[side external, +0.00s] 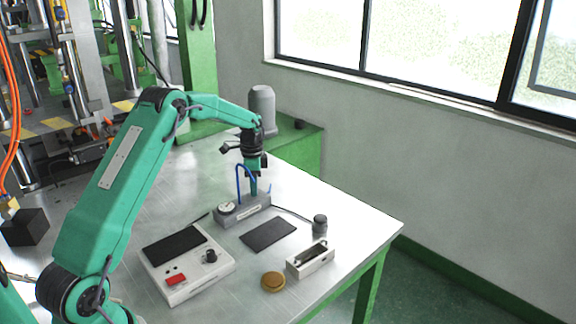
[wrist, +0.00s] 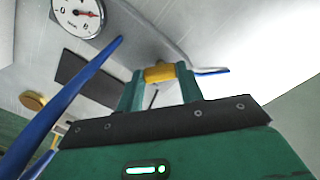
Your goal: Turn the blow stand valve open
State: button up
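The blow stand (side external: 243,212) is a grey block on the table. It carries a round white gauge, with a blue hose rising beside it. My gripper (side external: 254,190) points down over the right part of the block. In the wrist view my gripper's two green fingers (wrist: 160,76) stand on either side of a yellow valve handle (wrist: 159,73) and appear to press on its ends. The handle lies crosswise between the fingertips. The gauge (wrist: 79,15) shows at the top left with a red needle. In the side view the fingers hide the valve.
A control box (side external: 187,285) with a red button and a dark knob stands at the front left. A dark mat (side external: 268,234), a small grey weight (side external: 320,225), a brass disc (side external: 273,282) and a slotted white holder (side external: 297,267) lie near the right. The back right tabletop is clear.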

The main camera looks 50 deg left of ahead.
jog(key=c, duration=0.4)
jog(key=shift+n, duration=0.5)
jog(key=n, duration=0.2)
jog(key=shift+n, duration=2.2)
jog(key=o, duration=1)
jog(key=shift+c, duration=0.2)
